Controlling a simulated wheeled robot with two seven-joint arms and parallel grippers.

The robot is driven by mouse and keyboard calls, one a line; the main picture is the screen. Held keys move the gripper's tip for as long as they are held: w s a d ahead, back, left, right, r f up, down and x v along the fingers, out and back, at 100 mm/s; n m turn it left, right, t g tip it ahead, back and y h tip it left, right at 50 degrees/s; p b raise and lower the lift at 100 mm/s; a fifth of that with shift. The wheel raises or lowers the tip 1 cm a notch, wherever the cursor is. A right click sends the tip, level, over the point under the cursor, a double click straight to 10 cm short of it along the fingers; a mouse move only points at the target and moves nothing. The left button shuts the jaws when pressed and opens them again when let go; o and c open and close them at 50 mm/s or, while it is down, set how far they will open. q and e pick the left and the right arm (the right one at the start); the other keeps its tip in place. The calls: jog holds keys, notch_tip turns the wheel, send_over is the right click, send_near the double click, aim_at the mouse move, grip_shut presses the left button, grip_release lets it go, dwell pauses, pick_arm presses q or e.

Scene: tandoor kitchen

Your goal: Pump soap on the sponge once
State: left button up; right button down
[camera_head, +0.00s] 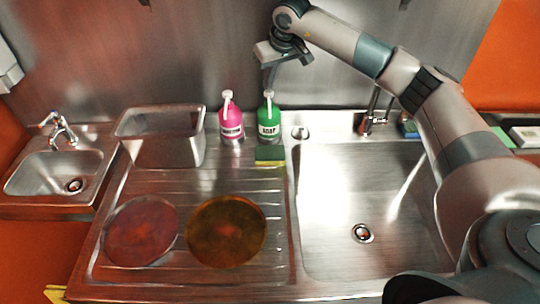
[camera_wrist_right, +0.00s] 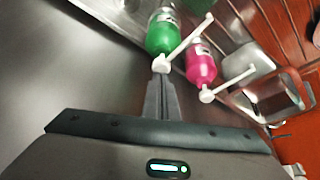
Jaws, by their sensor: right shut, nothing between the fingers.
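The green soap bottle (camera_head: 268,122) with a white pump stands upright at the back of the drainboard. A green and yellow sponge (camera_head: 269,155) lies just in front of it. My right gripper (camera_head: 268,84) is shut and empty, pointing down above the green bottle's pump. In the right wrist view its fingertips (camera_wrist_right: 161,76) are close to the white pump head (camera_wrist_right: 162,63) of the green bottle (camera_wrist_right: 161,32); I cannot tell whether they touch. The sponge is not visible in the wrist view. My left gripper is not in view.
A pink bottle (camera_head: 231,122) with a white pump stands just left of the green one. A metal container (camera_head: 190,150) is further left. Two round plates (camera_head: 227,231) lie on the drainboard (camera_head: 180,274). The large sink (camera_head: 340,200) to the right is empty.

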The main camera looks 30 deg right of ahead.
jog(key=shift+s+f+b, duration=0.1)
jog(key=shift+f+b, duration=0.6)
jog(key=shift+f, duration=0.4)
jog(key=shift+r, duration=0.1)
jog(key=shift+r+p, duration=0.45)
jog(key=shift+r, duration=0.65)
notch_tip(320, 180, up, 6)
jog(key=p, duration=0.2)
jog(key=shift+p, duration=0.35)
dwell(0.5)
